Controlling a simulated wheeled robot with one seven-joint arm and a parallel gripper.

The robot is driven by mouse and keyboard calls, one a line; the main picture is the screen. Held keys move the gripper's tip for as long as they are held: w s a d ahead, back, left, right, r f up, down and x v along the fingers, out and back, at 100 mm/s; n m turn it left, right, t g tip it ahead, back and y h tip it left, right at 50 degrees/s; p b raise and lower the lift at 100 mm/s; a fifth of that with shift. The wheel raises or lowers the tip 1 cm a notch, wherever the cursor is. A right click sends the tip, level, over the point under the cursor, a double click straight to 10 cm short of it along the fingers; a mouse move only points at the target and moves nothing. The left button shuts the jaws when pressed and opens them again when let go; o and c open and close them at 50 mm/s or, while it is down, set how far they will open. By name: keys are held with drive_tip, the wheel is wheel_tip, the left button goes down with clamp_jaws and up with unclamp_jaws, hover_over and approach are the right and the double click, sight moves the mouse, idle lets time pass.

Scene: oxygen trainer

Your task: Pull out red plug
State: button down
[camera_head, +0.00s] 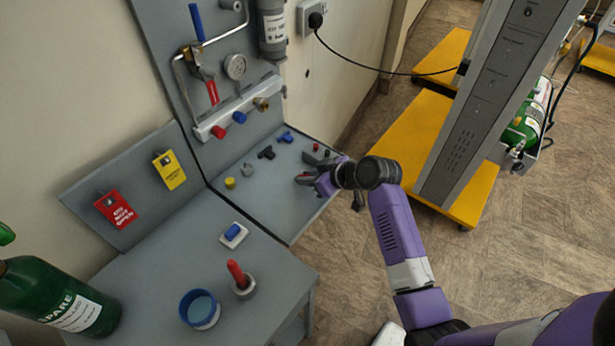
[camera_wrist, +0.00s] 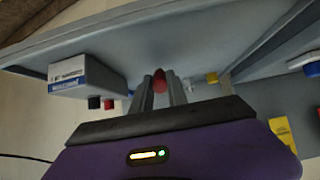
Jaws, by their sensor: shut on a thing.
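My gripper (camera_head: 308,176) is at the right side of the grey sloped panel, its fingers close to the panel surface. In the wrist view, a red rounded plug (camera_wrist: 159,80) sits between the two grey fingers (camera_wrist: 160,92), which are closed on it. In the head view only a little red shows at the fingers. The lower part of this plug is hidden, so I cannot tell whether it is still seated in the panel. Another red plug (camera_head: 218,132) is on the white manifold (camera_head: 240,117), beside a blue one (camera_head: 239,117).
A small box with red and black knobs (camera_head: 317,149) is just behind my gripper; its labelled side shows in the wrist view (camera_wrist: 90,75). A yellow knob (camera_head: 230,183) and black fittings (camera_head: 266,153) are to the left. A grey column (camera_head: 490,110) stands to the right.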

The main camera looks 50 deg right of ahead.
drive_tip(key=shift+f, duration=0.4)
drive_tip(key=c, duration=1.2)
unclamp_jaws()
drive_tip(key=shift+c, duration=0.2)
drive_tip(key=shift+b+v, duration=0.3)
drive_tip(key=shift+v, duration=3.65)
drive_tip(key=shift+w, duration=0.1)
